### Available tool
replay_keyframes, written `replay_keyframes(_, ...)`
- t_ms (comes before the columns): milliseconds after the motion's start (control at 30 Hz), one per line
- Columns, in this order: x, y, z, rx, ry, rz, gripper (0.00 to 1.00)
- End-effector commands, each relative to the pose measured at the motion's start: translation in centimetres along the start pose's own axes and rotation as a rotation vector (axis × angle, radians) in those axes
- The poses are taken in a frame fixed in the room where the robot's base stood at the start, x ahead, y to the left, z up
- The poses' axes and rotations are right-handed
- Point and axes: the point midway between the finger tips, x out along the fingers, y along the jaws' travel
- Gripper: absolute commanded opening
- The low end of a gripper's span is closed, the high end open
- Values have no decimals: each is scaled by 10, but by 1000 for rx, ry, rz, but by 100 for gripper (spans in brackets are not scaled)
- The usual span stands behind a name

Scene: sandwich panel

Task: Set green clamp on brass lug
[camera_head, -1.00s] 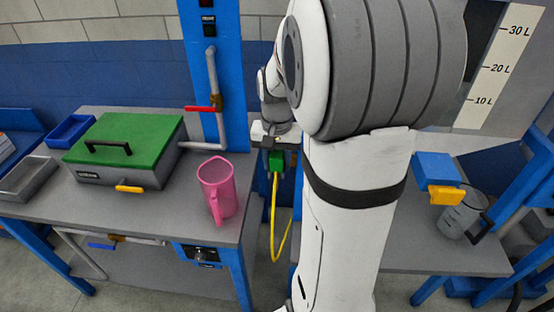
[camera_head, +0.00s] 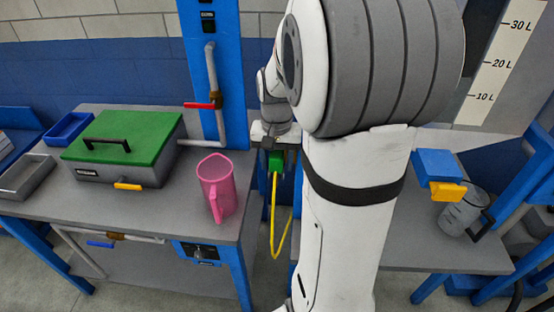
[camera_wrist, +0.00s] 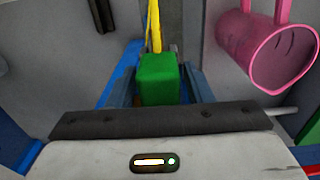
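The green clamp (camera_wrist: 157,80) is a green block with a yellow cable (camera_wrist: 154,25) running from it. My gripper (camera_wrist: 157,72) has a finger on each side of the clamp and is shut on it. In the head view the clamp (camera_head: 276,161) hangs below my gripper (camera_head: 275,152), in the gap between the two benches, and the yellow cable (camera_head: 273,220) loops down below it. My arm covers much of the middle of the head view. I cannot make out the brass lug in either view.
A pink jug (camera_head: 217,186) stands on the left bench's right edge, close to my gripper; it also shows in the wrist view (camera_wrist: 262,50). A green-lidded box (camera_head: 125,150) and a pipe with a red handle (camera_head: 203,106) are further left. A clear jug (camera_head: 458,215) stands at right.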

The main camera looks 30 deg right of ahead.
Motion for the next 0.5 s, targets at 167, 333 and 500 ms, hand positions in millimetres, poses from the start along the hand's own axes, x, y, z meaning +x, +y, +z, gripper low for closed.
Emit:
replay_keyframes(167,0,0,0,0,0,0,61)
replay_keyframes(333,0,0,0,-1,-1,0,61)
replay_keyframes(500,-8,0,0,-1,1,0,61)
